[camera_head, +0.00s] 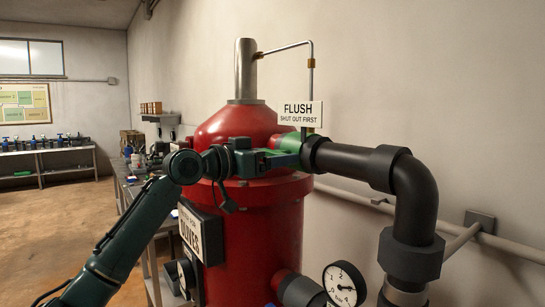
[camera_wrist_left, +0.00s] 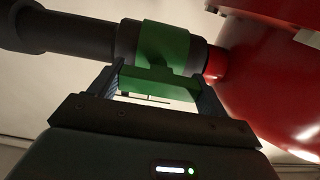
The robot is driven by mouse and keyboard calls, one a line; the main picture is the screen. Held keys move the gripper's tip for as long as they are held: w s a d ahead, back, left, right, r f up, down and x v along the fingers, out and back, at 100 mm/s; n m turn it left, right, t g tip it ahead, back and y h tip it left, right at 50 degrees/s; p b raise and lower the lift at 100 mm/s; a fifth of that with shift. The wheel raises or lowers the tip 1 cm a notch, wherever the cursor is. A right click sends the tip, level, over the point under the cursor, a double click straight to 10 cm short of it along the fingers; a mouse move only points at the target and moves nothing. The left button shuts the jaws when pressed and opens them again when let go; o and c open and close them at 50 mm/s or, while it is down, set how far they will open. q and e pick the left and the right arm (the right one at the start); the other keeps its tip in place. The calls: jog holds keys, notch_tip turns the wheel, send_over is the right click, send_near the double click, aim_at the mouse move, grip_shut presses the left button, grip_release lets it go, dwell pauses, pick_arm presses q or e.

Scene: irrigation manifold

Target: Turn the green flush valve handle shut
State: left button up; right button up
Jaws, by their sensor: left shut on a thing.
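The green flush valve (camera_head: 289,141) sits on the black pipe beside the red tank, just under a white sign reading "FLUSH SHUT OUT FIRST". My left gripper (camera_head: 288,158) reaches in from the left, in front of the tank, to the valve. In the left wrist view the flat green handle (camera_wrist_left: 158,84) lies between the two fingers of my left gripper (camera_wrist_left: 155,90), which is shut on it. The green valve body (camera_wrist_left: 165,45) shows behind the handle. In the head view the gripper hides most of the handle. My right gripper is in neither view.
The red tank (camera_head: 255,235) stands close behind my left arm. A thick black pipe elbow (camera_head: 412,185) bends down to the right of the valve. A pressure gauge (camera_head: 344,285) is low in front. A workbench (camera_head: 50,157) stands far left, with open floor before it.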

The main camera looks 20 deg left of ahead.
pick_arm(q)
jog(key=shift+m, duration=1.2)
jog(key=m, duration=0.2)
jog(key=shift+m+p, duration=0.3)
jog(key=shift+p, duration=0.05)
jog(key=m, duration=0.3)
jog(key=shift+m, duration=0.4)
jog(key=m, duration=0.5)
jog(key=shift+m+b, duration=0.3)
jog(key=shift+m, duration=1.7)
jog(key=o, duration=1)
